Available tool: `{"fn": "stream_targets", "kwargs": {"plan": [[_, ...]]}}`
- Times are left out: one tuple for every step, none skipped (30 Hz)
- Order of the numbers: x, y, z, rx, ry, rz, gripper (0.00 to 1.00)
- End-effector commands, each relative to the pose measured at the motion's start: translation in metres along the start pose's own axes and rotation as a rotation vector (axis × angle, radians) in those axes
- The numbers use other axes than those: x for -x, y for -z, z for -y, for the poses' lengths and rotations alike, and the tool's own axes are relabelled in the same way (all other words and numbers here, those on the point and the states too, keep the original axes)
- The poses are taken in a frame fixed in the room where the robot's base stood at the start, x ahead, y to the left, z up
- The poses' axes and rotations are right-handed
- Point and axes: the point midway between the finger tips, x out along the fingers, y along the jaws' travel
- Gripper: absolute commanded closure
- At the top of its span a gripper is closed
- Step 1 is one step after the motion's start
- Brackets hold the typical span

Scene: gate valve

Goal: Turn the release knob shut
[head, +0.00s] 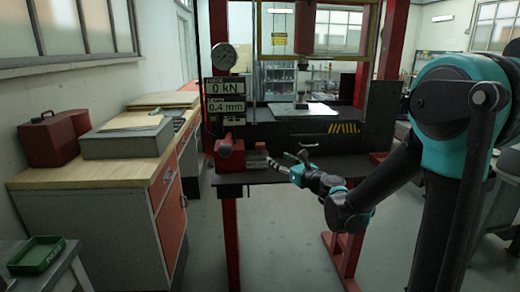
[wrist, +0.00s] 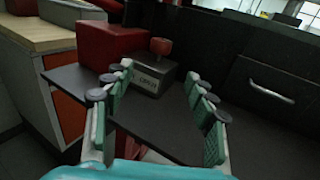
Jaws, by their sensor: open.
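The release knob (wrist: 160,46) is a small red knob standing on a grey block (wrist: 153,77) with a pale label on its front. The label's lettering is too small to read surely. The block sits beside a red box (wrist: 108,45) on the dark bench top, and it also shows in the head view (head: 255,162). My gripper (wrist: 160,72) is open and empty, its two green-padded fingers spread apart. The knob and block appear between and beyond the fingertips, apart from them. In the head view, my gripper (head: 287,160) is just right of the block, over the bench's front.
A gauge (head: 223,57) and readouts showing 0 kN and 0.4 mm (head: 224,97) are above the red box. A wooden-topped cabinet (head: 95,172) is at left. A drawer handle (wrist: 271,91) lies right of my gripper.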

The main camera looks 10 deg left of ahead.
Motion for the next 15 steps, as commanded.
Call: {"fn": "stream_targets", "kwargs": {"plan": [[-0.012, 0.0, -0.001, 0.0, -0.003, 0.0, 0.44], [-0.018, 0.0, -0.001, 0.0, -0.003, 0.0, 0.44], [-0.026, 0.0, -0.001, 0.0, -0.003, 0.0, 0.44], [-0.032, 0.0, 0.0, 0.0, -0.002, 0.0, 0.44], [-0.038, 0.0, 0.0, 0.0, -0.002, 0.0, 0.44], [-0.046, 0.0, -0.001, 0.0, -0.003, 0.0, 0.44], [-0.052, 0.0, -0.001, 0.0, -0.003, 0.0, 0.44], [-0.058, 0.0, -0.001, 0.0, -0.003, 0.0, 0.44], [-0.066, 0.0, 0.0, 0.0, -0.002, 0.0, 0.44], [-0.072, 0.0, 0.0, 0.0, -0.002, 0.0, 0.44], [-0.078, 0.0, 0.0, 0.0, -0.002, 0.0, 0.44], [-0.086, 0.0, -0.001, 0.0, -0.002, 0.0, 0.44], [-0.091, 0.0, -0.001, 0.0, -0.002, 0.0, 0.44], [-0.097, 0.0, 0.0, 0.0, -0.002, 0.0, 0.44], [-0.104, 0.0, 0.0, 0.0, -0.001, 0.0, 0.44]]}}
